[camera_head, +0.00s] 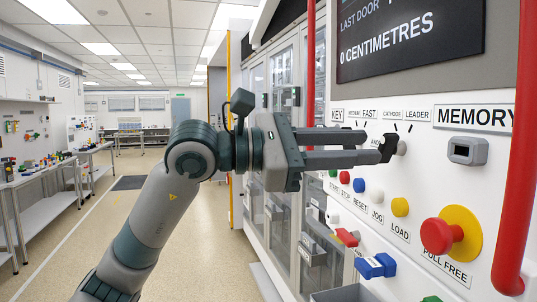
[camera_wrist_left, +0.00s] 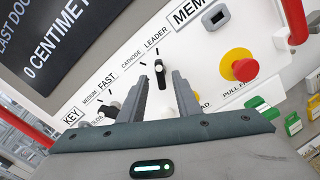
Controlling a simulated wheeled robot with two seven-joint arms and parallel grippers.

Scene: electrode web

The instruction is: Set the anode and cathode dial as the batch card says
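The dial (camera_wrist_left: 160,75), a black handle on a pale base, is on the white panel under the labels CATHODE (camera_wrist_left: 131,58) and LEADER (camera_wrist_left: 155,41). In the head view the dial (camera_head: 389,148) is just beyond my left fingertips. My left gripper (camera_head: 370,147) reaches in from the left, its fingers apart, one above the other. In the wrist view the left gripper (camera_wrist_left: 161,82) has a finger on each side of the dial, with gaps showing; contact cannot be told. No anode label is readable. No batch card is seen. My right gripper is out of view.
A second knob (camera_wrist_left: 113,108) sits under SLOW, MEDIUM and FAST, close to a finger. A red emergency button (camera_head: 441,236) on yellow and several coloured buttons lie below. A red post (camera_head: 519,150) stands at the right. A screen (camera_head: 410,35) is above.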

